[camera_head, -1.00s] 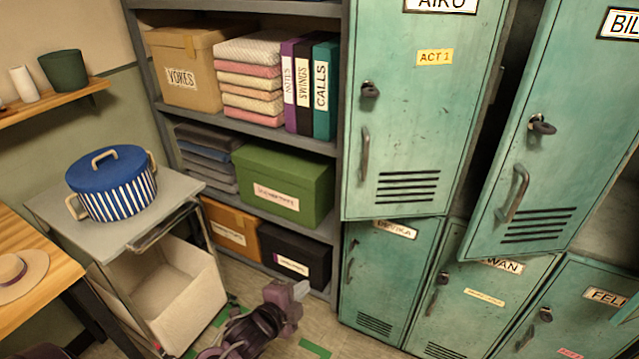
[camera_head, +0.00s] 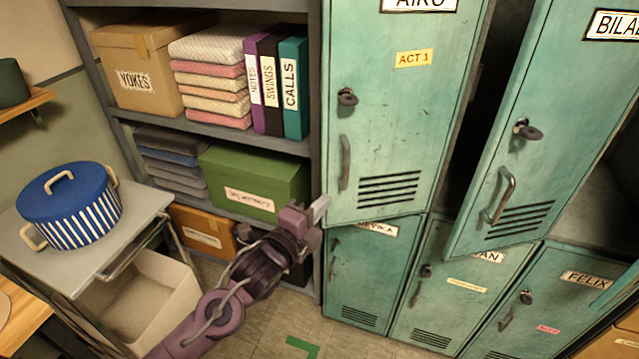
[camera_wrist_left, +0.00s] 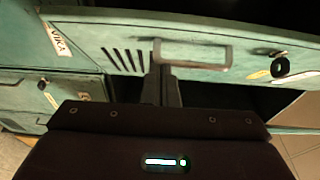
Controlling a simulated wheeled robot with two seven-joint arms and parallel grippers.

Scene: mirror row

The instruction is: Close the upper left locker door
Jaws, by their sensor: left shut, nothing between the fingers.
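The upper left locker door (camera_head: 385,110), teal and labelled AIKO with an ACT 1 tag, has its lock and handle (camera_head: 345,162) near its left edge. Its lower edge covers part of the label on the door below. I cannot tell from the head view how far it stands open. My left gripper (camera_head: 319,209) is shut and empty by this door's lower left corner. In the left wrist view, the fingers (camera_wrist_left: 165,82) are in front of the slotted door (camera_wrist_left: 130,35), close to its handle (camera_wrist_left: 192,53); contact is unclear. A dark gap shows beside the door. My right gripper is out of view.
The BILAL door (camera_head: 560,120) stands ajar at right, with a dark gap beside it. Lower doors (camera_head: 370,275) are below. A grey shelf with boxes and binders (camera_head: 292,90) stands left, and a cart with a blue pot (camera_head: 70,205) is further left.

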